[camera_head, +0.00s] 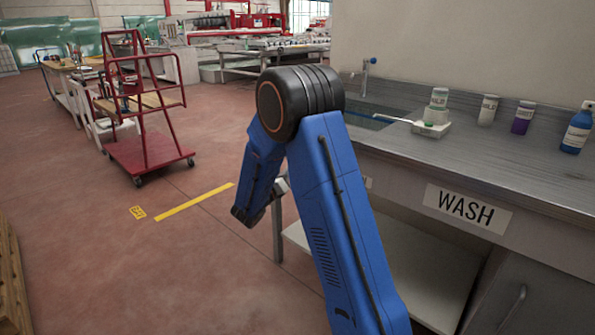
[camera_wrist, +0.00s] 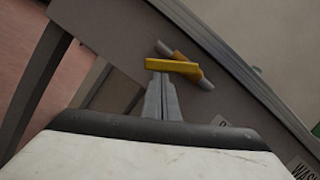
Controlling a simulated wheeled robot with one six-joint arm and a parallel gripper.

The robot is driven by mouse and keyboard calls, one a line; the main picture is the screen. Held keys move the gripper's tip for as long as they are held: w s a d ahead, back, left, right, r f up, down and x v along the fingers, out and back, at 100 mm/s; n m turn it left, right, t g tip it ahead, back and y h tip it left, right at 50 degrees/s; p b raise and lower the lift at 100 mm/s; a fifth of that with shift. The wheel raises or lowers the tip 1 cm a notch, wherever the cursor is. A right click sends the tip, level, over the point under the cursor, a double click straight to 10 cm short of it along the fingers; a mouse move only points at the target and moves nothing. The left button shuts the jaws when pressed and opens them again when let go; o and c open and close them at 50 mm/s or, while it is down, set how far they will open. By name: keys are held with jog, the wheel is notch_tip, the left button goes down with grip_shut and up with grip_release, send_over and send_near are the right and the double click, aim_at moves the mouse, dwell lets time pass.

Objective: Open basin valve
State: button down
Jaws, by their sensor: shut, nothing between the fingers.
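The basin valve has a yellow lever (camera_wrist: 172,66) on a short grey pipe stub, against the grey side of the wash counter in the wrist view. My gripper (camera_wrist: 160,82) is shut and empty. Its fingertips are right at the lever's near edge; I cannot tell whether they touch it. In the head view my blue arm hides the valve and most of the gripper. The basin (camera_head: 366,117) is sunk into the counter, with a tap (camera_head: 366,76) behind it.
The wash counter (camera_head: 480,165) carries several bottles and cups, with a WASH sign (camera_head: 467,208) on its front. A lower shelf (camera_head: 400,262) lies beneath it. A red cart (camera_head: 143,150) stands on open floor at left.

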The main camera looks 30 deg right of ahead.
jog(key=m, duration=0.2)
jog(key=w+r+m+g, duration=0.1)
jog(key=m, duration=0.1)
jog(key=w+m+h, duration=0.1)
jog(key=m, duration=0.1)
jog(key=shift+a+r+g, duration=0.35)
jog(key=shift+r+g, duration=0.05)
jog(key=shift+w+r, duration=0.1)
jog(key=shift+r, duration=0.05)
dwell(0.3)
jog(key=s+a+f, duration=0.3)
jog(key=a+f, duration=0.3)
jog(key=a, duration=0.3)
jog(key=shift+s+f, duration=0.15)
jog(key=shift+f, duration=0.1)
jog(key=shift+a, duration=0.1)
